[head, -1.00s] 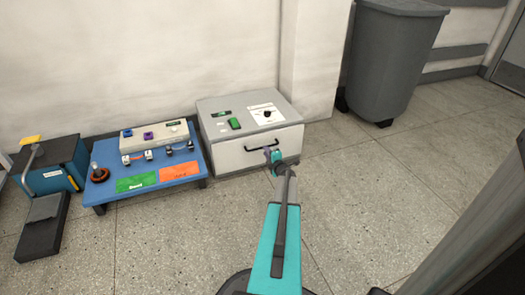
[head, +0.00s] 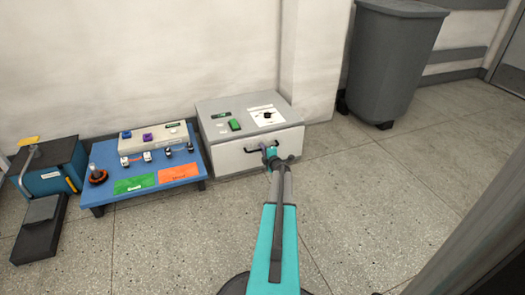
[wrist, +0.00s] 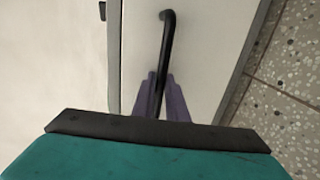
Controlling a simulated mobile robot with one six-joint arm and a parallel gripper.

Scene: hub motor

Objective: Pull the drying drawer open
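The drying drawer (head: 234,158) is the pale front of a grey-topped box by the wall. It looks closed in the head view. Its black bar handle (head: 252,150) runs across the front; in the wrist view the handle (wrist: 167,35) runs up the picture. My gripper (head: 267,150) is at the handle. In the wrist view the purple fingers of my gripper (wrist: 161,78) lie close on both sides of the bar and look shut on it. The part of the bar nearest my wrist is hidden.
A blue board (head: 110,198) with parts and green and orange labels stands left of the box. A blue device (head: 50,180) with a dark pedal is farther left. A grey bin (head: 392,60) stands back right. The floor (head: 350,200) right of the box is clear.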

